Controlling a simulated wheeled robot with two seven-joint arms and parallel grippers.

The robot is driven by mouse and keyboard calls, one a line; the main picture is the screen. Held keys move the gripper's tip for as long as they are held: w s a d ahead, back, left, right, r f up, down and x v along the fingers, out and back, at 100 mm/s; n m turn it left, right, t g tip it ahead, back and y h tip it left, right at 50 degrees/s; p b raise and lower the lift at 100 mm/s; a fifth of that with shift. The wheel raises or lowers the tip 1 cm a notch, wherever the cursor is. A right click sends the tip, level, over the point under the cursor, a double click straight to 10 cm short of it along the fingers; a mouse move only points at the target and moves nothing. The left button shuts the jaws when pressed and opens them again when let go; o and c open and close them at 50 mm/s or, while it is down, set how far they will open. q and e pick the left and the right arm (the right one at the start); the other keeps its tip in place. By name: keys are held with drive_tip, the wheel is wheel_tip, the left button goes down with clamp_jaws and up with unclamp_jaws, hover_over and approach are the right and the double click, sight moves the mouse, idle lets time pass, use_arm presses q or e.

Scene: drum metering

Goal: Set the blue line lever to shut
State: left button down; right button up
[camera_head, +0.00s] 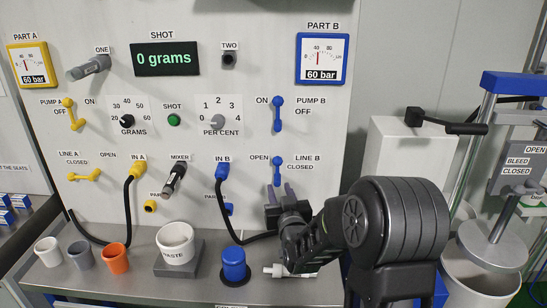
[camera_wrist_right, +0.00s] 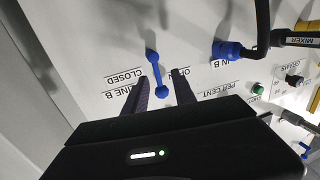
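The blue line lever (camera_head: 277,170) is on the white panel, between the OPEN label on its left and the LINE B CLOSED label on its right. Its handle hangs about straight down from the upper knob. My right gripper (camera_head: 280,191) is just below and in front of it, fingers pointing up at the panel. In the right wrist view, the blue lever (camera_wrist_right: 155,70) shows in the gap between the two spread fingers of the right gripper (camera_wrist_right: 161,77). Whether a finger touches the lever I cannot tell. My left gripper is not in view.
The blue PUMP B lever (camera_head: 277,114) is above. The IN B hose (camera_head: 221,172) is to the left. A blue jar (camera_head: 234,264) and a white pot (camera_head: 176,242) stand on the bench below. A drum stand (camera_head: 493,245) is at the right.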

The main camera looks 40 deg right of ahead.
sight(278, 172)
drive_tip(key=shift+d+r+p+x, duration=0.15)
drive_tip(key=shift+r+p+x, duration=0.15)
drive_tip(key=shift+x, duration=1.05)
drive_tip(key=shift+d+r+p+x, duration=0.15)
drive_tip(key=shift+r+p+x, duration=0.15)
drive_tip(key=shift+x, duration=1)
drive_tip(key=shift+d+r+p+x, duration=0.2)
drive_tip(key=shift+r+x, duration=0.1)
drive_tip(key=shift+x, duration=1.05)
drive_tip(key=shift+s+a, duration=0.1)
drive_tip(key=shift+s, duration=0.15)
drive_tip(key=shift+c, duration=0.2)
clamp_jaws()
